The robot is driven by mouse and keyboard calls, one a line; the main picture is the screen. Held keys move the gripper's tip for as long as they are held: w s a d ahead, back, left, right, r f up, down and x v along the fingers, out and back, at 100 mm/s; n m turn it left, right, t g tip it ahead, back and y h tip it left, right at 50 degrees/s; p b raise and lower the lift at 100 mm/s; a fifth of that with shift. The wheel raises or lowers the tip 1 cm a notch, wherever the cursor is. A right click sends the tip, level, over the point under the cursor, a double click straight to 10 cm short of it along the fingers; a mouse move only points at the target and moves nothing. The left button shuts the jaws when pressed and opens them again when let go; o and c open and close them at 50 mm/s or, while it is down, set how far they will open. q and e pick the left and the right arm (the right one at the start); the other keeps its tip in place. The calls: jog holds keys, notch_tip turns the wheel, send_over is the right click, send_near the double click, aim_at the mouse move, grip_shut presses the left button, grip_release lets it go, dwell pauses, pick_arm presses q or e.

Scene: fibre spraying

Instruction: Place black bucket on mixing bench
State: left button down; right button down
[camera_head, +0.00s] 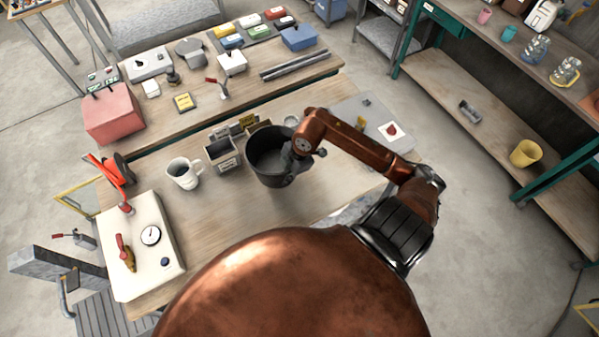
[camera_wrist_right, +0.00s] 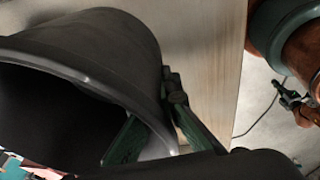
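The black bucket (camera_head: 268,160) is upright over the wooden mixing bench (camera_head: 235,212), near its middle. I cannot tell whether its base touches the bench top. My right gripper (camera_head: 295,154) is at the bucket's right rim. In the right wrist view the dark bucket (camera_wrist_right: 110,45) fills the left side. The green fingers of my right gripper (camera_wrist_right: 155,138) straddle its rim, one inside and one outside, shut on the wall. A copper and dark arm part with small fingers (camera_wrist_right: 290,100) shows at the right edge there, probably my left gripper; its opening is unclear.
Left of the bucket stand small boxes (camera_head: 222,152) and a white jug (camera_head: 184,173). A grey board (camera_head: 372,122) lies to the right. Bare wood lies in front of the bucket.

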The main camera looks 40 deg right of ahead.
aim_at(278, 186)
jog(key=w+a+f, duration=0.1)
jog(key=w+f, duration=0.1)
jog(key=f, duration=0.1)
jog(key=shift+w+a+f+p, duration=0.1)
jog(key=shift+w+a+p, duration=0.2)
jog(key=shift+a, duration=0.1)
jog(key=p+x, duration=0.1)
jog(key=x, duration=0.1)
jog(key=shift+f, duration=0.9)
jog(key=c, duration=2.7)
grip_release()
jog(key=shift+s+f, duration=0.1)
jog(key=shift+f, duration=0.15)
jog(key=o, duration=0.5)
jog(key=shift+o, duration=0.2)
